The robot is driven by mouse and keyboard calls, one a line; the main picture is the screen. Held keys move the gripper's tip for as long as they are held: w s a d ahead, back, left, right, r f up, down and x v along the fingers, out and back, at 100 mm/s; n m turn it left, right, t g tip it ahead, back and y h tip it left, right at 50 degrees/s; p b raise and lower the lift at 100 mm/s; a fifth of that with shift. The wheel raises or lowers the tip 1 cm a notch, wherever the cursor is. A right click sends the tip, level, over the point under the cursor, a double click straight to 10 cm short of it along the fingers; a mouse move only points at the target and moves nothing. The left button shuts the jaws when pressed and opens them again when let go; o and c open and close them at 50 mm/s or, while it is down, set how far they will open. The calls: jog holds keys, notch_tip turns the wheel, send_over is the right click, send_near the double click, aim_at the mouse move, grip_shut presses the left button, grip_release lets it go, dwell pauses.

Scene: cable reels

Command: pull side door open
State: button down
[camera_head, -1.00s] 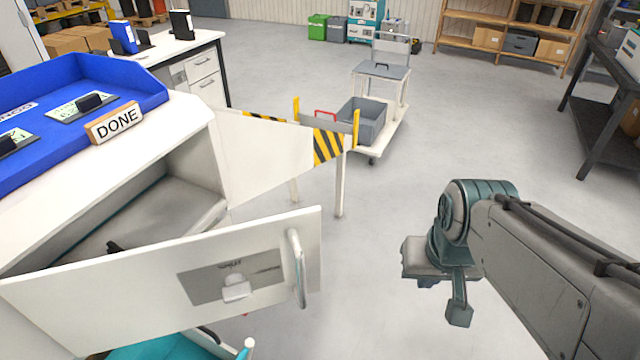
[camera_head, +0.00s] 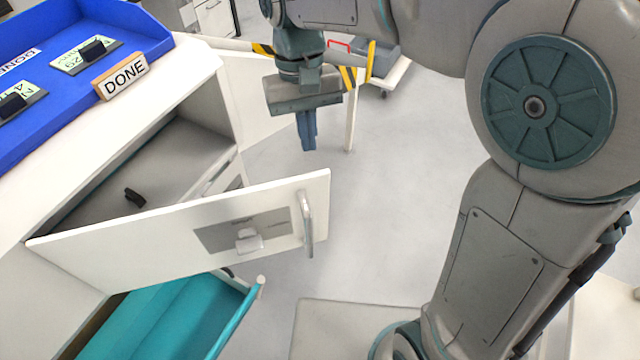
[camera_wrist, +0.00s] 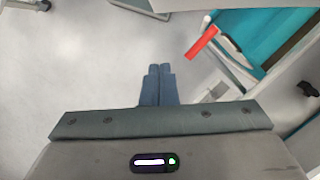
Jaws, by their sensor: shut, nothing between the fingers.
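The white side door (camera_head: 150,245) stands part-way open from the white cabinet in the head view. It has a grey upright bar handle (camera_head: 307,222) near its free edge and a grey latch plate (camera_head: 215,238) with a knob. The open compartment (camera_head: 185,150) shows behind it, with a small black object (camera_head: 134,197) inside. My gripper (camera_head: 307,132) points down beyond the door's free end, above and apart from the handle in the picture. Its blue fingers are together and empty, and they also show over bare floor in the wrist view (camera_wrist: 160,72).
A teal drawer (camera_head: 165,320) stands open below the door; it also shows at upper right in the wrist view (camera_wrist: 250,38), near a red bar (camera_wrist: 202,42). A blue tray (camera_head: 70,65) and a DONE sign (camera_head: 122,77) sit on the cabinet.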

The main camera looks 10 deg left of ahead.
aim_at(320, 197)
jog(key=s+d+f, duration=0.1)
jog(key=s+f, duration=0.1)
jog(key=f, duration=0.1)
jog(key=s+f+p, duration=0.1)
jog(key=s+f, duration=0.1)
jog(key=f, duration=0.1)
jog(key=s+d+f, duration=0.1)
jog(key=f, duration=0.2)
jog(key=shift+s+d+f, duration=0.1)
jog(key=shift+s+d, duration=0.2)
jog(key=shift+s, duration=0.1)
